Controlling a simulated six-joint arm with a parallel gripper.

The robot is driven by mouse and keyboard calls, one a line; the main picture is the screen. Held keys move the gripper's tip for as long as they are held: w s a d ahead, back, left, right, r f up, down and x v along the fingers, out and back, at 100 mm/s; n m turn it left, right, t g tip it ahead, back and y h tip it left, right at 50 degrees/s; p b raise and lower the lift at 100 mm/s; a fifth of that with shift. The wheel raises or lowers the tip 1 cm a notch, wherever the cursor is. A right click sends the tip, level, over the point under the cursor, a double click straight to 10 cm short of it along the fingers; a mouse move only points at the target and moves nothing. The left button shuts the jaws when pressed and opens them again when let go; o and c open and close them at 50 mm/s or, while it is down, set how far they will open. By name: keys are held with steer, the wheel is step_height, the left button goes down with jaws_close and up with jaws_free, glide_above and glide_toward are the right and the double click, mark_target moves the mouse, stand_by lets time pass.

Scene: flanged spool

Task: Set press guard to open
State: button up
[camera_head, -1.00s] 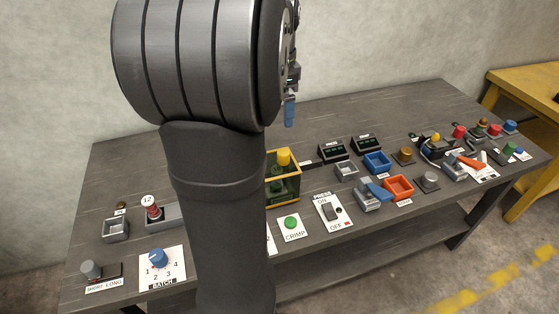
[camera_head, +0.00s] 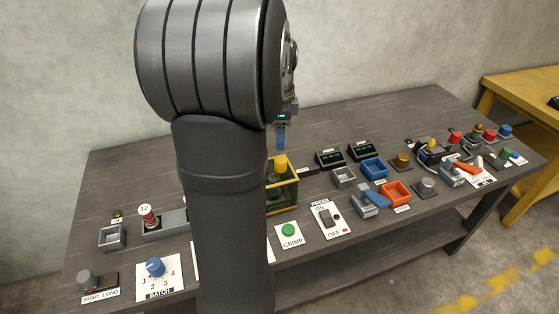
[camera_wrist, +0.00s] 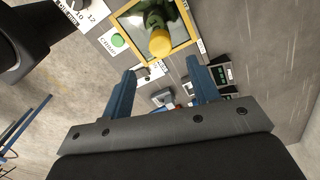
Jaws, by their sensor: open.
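The press guard (camera_head: 294,183) is a yellow-edged frame around a green press with a yellow top, partly hidden behind my arm in the head view. In the wrist view the yellow guard frame (camera_wrist: 187,38) surrounds the green press (camera_wrist: 158,18) and its yellow knob (camera_wrist: 160,43). I cannot tell whether the guard is open or shut. My gripper (camera_wrist: 160,82) has its two blue fingers spread, with nothing held between them.
A green CRIMP button (camera_head: 288,230) and a PRESS switch (camera_head: 326,217) stand in front of the press. Grey, blue (camera_head: 374,168) and orange trays (camera_head: 396,193) and two dark displays (camera_head: 329,158) lie to its right. The rear left of the table (camera_head: 120,170) is clear.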

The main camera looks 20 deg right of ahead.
step_height(320, 180, down, 10)
steer(key=shift+f, duration=0.1)
stand_by(0.4)
jaws_close()
steer(key=d, duration=1.3)
jaws_free()
